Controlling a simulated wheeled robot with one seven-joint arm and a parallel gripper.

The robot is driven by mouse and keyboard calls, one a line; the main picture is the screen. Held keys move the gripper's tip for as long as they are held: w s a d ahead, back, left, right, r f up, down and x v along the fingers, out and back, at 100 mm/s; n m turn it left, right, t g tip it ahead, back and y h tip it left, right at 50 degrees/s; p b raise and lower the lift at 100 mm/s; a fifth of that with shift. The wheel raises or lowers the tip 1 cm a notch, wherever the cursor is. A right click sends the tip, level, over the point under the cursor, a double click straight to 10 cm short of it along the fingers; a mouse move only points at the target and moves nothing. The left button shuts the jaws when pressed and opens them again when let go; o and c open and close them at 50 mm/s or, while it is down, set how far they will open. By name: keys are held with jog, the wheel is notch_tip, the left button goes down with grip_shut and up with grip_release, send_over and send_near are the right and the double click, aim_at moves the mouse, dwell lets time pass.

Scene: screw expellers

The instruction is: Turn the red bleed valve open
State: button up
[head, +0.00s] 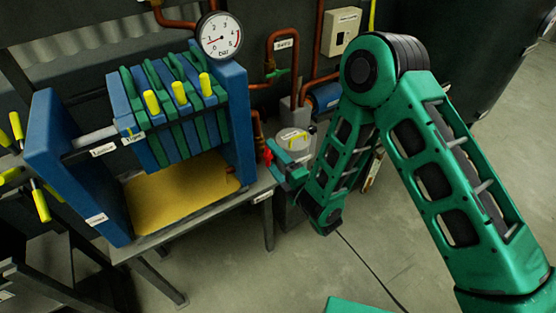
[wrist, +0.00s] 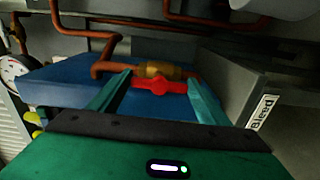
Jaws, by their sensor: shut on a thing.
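The red bleed valve handle (wrist: 158,86) sits under a brass valve body (wrist: 160,70) on a copper pipe in the wrist view. My gripper (wrist: 160,88) has its two green fingers on either side of the red handle, shut on it. The handle lies roughly crosswise between the fingers. In the head view, my gripper (head: 275,162) is at the right end of the filter press, and a bit of the red handle (head: 268,156) shows beside it. A label reading "Bleed" (wrist: 262,112) is on a grey surface at the right of the wrist view.
The blue and green plate press (head: 175,110) stands on a bench left of my gripper, with a pressure gauge (head: 219,36) above it. Copper pipes (head: 275,45) run along the wall behind. A lidded container (head: 293,140) stands close behind my gripper. Floor at front is open.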

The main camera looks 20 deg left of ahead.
jog(key=shift+w+n, duration=0.1)
jog(key=shift+n, duration=0.2)
jog(key=o, duration=1.1)
jog(key=shift+c, duration=0.2)
jog(key=v, duration=1)
jog(key=shift+s+d, duration=0.25)
jog(key=shift+s, duration=0.05)
